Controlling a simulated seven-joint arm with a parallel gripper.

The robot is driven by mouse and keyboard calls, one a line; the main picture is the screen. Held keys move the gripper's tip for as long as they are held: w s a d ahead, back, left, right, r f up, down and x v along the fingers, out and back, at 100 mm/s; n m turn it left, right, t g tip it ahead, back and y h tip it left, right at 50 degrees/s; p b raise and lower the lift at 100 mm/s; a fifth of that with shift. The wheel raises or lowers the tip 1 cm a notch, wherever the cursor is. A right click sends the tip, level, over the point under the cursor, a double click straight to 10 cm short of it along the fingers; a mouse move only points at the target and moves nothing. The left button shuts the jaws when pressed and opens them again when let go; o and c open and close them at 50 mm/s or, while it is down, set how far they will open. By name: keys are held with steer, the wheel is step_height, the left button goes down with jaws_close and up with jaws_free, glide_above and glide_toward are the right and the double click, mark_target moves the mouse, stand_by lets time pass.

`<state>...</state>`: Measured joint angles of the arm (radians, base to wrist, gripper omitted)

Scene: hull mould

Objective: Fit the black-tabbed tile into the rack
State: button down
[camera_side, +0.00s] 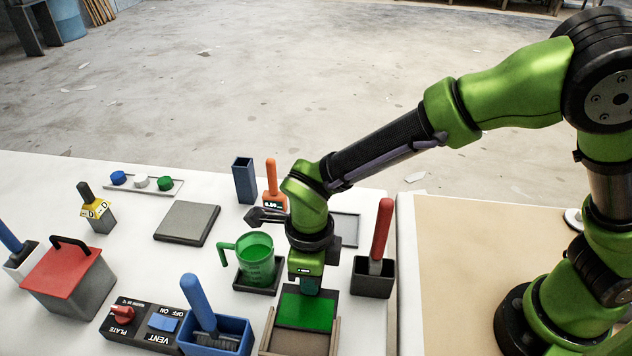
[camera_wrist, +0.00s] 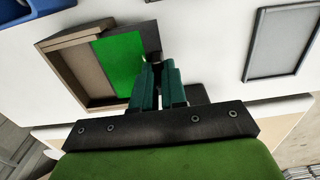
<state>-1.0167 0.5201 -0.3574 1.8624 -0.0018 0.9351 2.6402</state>
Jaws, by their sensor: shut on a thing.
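My gripper (camera_side: 306,288) points down and is shut on the black-tabbed tile, a flat bright green tile (camera_side: 306,312), at its far edge. The tab is mostly hidden by the fingers. The tile lies flat over the far part of the rack (camera_side: 334,330), an open tan tray with raised walls. In the wrist view my gripper (camera_wrist: 158,88) is beside the tile (camera_wrist: 120,60), which covers the rack's right part; the rack's floor (camera_wrist: 88,70) shows bare at left. I cannot tell whether the tile is seated or just above the floor.
A green jug (camera_side: 256,258) on a dark base stands close left of my gripper. A red-handled tool (camera_side: 382,230) stands in a dark holder at right. A blue container (camera_side: 232,334) with a blue-handled tool is left of the rack. An empty grey tray (camera_wrist: 282,42) lies behind the gripper.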

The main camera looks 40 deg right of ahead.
mark_target(306, 314)
steer(key=shift+s+a, duration=1.7)
steer(key=shift+a, duration=0.05)
stand_by(3.9)
steer(key=c, duration=1.1)
jaws_free()
step_height(306, 314, up, 17)
